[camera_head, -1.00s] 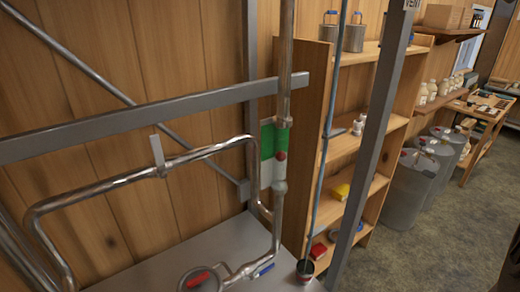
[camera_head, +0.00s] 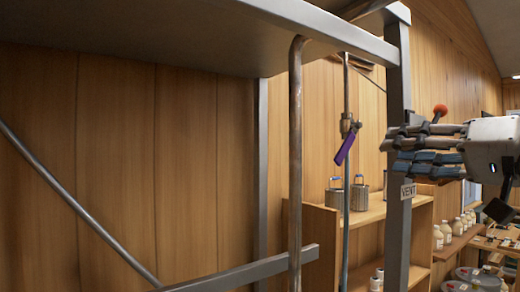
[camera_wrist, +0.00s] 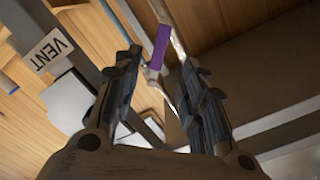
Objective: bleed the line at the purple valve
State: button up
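The purple valve handle (camera_head: 345,148) is a flat lever on a thin vertical pipe (camera_head: 346,220), left of the grey post. It hangs tilted, its lower end toward the left. My gripper (camera_head: 388,150) is at the right in the head view, fingers pointing left toward the handle, across the post. In the wrist view my gripper (camera_wrist: 162,62) has its two fingers spread apart with nothing held. The purple handle (camera_wrist: 159,46) shows beyond, between the fingertips, apart from them as far as I can tell. My gripper does not cover the handle in the head view.
A grey post (camera_head: 397,235) with a VENT sign (camera_head: 408,191) stands close to my gripper. A red ball knob (camera_head: 440,110) shows just above my fingers. Shelves (camera_head: 378,212) with metal cans are behind.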

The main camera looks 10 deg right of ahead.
aim_at(345, 151)
jog(key=p+x, duration=0.2)
jog(key=x, duration=1)
jog(key=shift+w+a+p, duration=0.15)
jog(key=shift+w+p, duration=0.05)
jog(key=shift+p, duration=0.1)
jog(key=shift+c, duration=0.5)
grip_shut()
